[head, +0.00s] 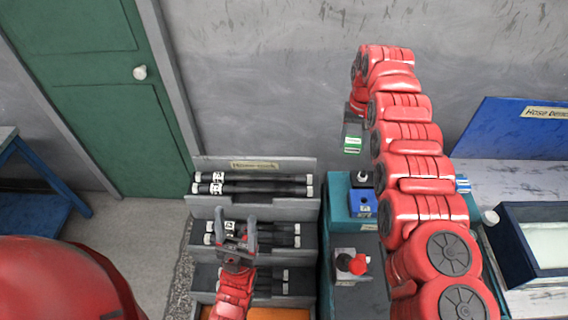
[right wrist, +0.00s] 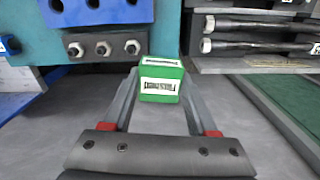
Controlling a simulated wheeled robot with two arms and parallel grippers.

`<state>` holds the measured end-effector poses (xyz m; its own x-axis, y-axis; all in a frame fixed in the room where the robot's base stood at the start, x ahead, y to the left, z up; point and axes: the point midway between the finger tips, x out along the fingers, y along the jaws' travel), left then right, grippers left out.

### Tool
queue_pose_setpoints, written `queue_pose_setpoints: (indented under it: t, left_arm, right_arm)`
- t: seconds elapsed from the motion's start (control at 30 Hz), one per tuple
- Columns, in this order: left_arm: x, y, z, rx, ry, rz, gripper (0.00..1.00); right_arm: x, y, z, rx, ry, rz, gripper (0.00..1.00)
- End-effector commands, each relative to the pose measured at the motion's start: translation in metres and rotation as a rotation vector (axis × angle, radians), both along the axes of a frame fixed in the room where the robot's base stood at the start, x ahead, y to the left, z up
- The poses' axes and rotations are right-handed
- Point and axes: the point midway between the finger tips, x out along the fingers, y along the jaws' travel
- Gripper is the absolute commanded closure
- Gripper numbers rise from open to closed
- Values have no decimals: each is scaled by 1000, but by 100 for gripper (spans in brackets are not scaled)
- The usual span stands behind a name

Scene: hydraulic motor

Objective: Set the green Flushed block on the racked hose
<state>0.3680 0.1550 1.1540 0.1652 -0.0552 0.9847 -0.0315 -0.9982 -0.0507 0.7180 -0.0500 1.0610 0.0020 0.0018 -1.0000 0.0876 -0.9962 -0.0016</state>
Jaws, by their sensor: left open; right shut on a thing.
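The green block (head: 352,144) with a white label is gripped by my right gripper (head: 354,128), raised near the back wall, right of the hose rack (head: 205,163). In the right wrist view the green block (right wrist: 160,80) sits between the two fingertips. Black hoses with pale end fittings lie across the rack's tiers, including a pair on the top tier (head: 265,188) and more on the middle tier (head: 282,240). My left gripper (head: 237,222) is open and empty, in front of the middle tier and partly hiding its hoses. No block shows on the hoses.
A teal bench right of the rack bears a blue block (head: 361,203) and a grey box with a red knob (head: 351,263). Further right are a blue panel (head: 510,130) and a dark-rimmed tank (head: 510,245). A green door (head: 105,90) stands at left.

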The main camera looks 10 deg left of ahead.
Motion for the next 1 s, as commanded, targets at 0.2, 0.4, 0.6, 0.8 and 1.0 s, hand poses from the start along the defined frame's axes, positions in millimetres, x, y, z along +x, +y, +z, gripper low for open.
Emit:
queue_pose_setpoints:
  t: [0.2, 0.4, 0.6, 0.8, 1.0]
  left_arm:
    - [0, 0, 5, 0, 0, 0, 38]
    - [0, 0, 6, 0, 0, 0, 38]
    - [0, 0, 8, 0, 0, 0, 38]
    - [0, 0, 10, 0, 0, 0, 38]
    - [0, 0, 12, 0, 0, 0, 38]
  right_arm:
    - [-4, 10, -3, -1, 3, 11, 94]
    - [-4, 15, -6, -3, 1, 12, 94]
    - [-5, 20, -8, -4, -1, 10, 94]
    - [-7, 27, -8, 1, 3, 14, 94]
    - [-9, 34, -9, 8, 2, 19, 94]
